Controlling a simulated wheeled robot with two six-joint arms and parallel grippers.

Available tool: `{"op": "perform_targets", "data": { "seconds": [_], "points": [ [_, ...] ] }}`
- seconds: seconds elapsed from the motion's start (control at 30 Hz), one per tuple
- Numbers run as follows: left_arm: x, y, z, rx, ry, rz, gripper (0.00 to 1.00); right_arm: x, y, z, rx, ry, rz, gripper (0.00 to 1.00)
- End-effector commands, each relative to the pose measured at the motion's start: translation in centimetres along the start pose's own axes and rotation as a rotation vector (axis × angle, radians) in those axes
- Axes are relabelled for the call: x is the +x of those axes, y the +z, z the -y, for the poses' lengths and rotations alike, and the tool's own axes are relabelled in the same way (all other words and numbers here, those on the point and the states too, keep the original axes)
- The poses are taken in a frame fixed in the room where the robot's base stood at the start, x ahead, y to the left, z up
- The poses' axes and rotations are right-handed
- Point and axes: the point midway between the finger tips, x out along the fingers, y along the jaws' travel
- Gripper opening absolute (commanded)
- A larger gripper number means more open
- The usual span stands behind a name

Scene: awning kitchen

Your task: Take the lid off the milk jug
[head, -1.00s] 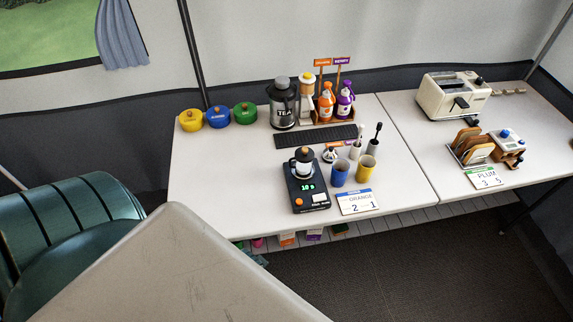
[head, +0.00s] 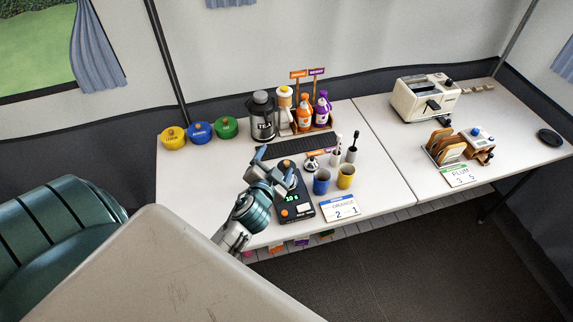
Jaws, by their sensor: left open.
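The black scale (head: 299,208) with a green readout stands on the table. The milk jug, on the scale in the earlier view as a small white and black pot with a brown knob on its lid, is now mostly hidden behind my left gripper. My left gripper (head: 275,161) is open, with its fingers over the back end of the scale where the jug stands. I cannot tell whether they touch the lid. My right gripper is not in view.
Blue (head: 321,182) and yellow cups (head: 345,177) stand right of the scale, with an order card (head: 340,207) in front. A black mat (head: 310,143), a tea urn (head: 262,118) and syrup bottles (head: 304,113) are behind. Coloured pots (head: 199,132) stand at the back left.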

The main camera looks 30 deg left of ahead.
Motion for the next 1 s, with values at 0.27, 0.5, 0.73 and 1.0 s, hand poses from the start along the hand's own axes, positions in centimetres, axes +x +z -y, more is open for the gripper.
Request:
{"op": "perform_targets", "data": {
  "seconds": [0.27,0.5,0.73,1.0],
  "points": [
    [2.9,-15.6,0.0,0.459,-0.049,-0.689,0.82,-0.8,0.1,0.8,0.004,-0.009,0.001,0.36],
    [3.7,-19.3,-6.7,0.987,0.236,-1.05,0.82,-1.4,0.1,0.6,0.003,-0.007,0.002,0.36],
    [6.8,-13.6,-9.2,1.47,0.749,-1.02,0.82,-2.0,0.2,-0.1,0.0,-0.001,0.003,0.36],
    [8.9,-5.7,-2.6,1.732,1.355,-0.567,0.82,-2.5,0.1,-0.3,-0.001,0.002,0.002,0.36]
  ]
}}
